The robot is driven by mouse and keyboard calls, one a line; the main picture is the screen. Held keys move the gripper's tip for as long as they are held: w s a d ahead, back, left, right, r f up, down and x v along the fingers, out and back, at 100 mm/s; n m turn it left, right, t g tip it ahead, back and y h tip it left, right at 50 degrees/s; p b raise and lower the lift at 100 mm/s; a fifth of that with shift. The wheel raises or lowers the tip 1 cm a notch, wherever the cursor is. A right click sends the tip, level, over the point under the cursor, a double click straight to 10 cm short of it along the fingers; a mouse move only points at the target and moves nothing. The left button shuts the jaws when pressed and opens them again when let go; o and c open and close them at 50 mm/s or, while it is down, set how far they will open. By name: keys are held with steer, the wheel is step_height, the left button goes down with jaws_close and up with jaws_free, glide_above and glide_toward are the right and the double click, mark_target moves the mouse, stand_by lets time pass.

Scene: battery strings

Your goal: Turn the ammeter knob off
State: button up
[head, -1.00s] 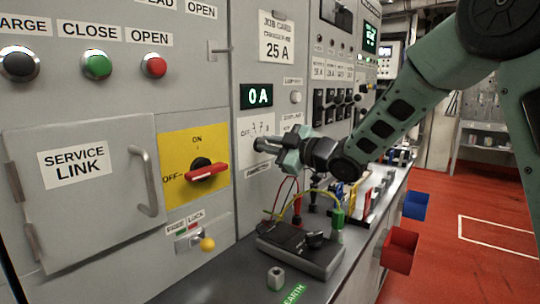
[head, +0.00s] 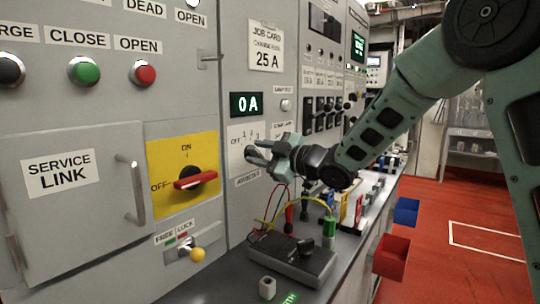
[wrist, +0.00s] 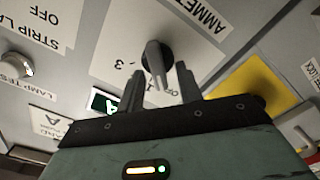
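The ammeter knob (wrist: 154,58) is black with a grey pointer bar, on a white plate under a partly cut-off AMMETER label (wrist: 197,14) in the wrist view. My gripper (wrist: 159,74) is open, its two dark fingers on either side of the pointer bar's lower end. I cannot tell whether they touch it. In the head view my gripper (head: 252,151) is at the plate with the OFF and number marks, and hides the knob. The display (head: 251,104) above reads 0 A.
A yellow plate with a red-handled switch (head: 195,180) is left of my gripper. Below, a grey meter box with wires (head: 292,256) sits on the bench. A lamp-test button (wrist: 18,65) and a strip-lamp label are near the knob in the wrist view.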

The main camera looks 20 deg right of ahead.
steer(key=b+v, duration=0.1)
steer(key=v, duration=1.6)
steer(key=shift+s+d, duration=0.1)
steer(key=s+a+f+m+g+h+p, duration=0.45)
steer(key=a+f+m+h, duration=0.25)
steer(key=a, duration=0.4)
steer(key=s+a+f+m+g+h+p, duration=0.1)
steer(key=s+g, duration=0.4)
steer(key=s, duration=0.6)
steer(key=s+a+f+g+h+p, duration=0.2)
steer(key=s+a+f+g, duration=0.1)
steer(key=s, duration=0.9)
steer(key=shift+a+f+m+g+p, duration=0.25)
steer(key=shift+a+m+g+p, duration=0.2)
steer(key=shift+g, duration=0.6)
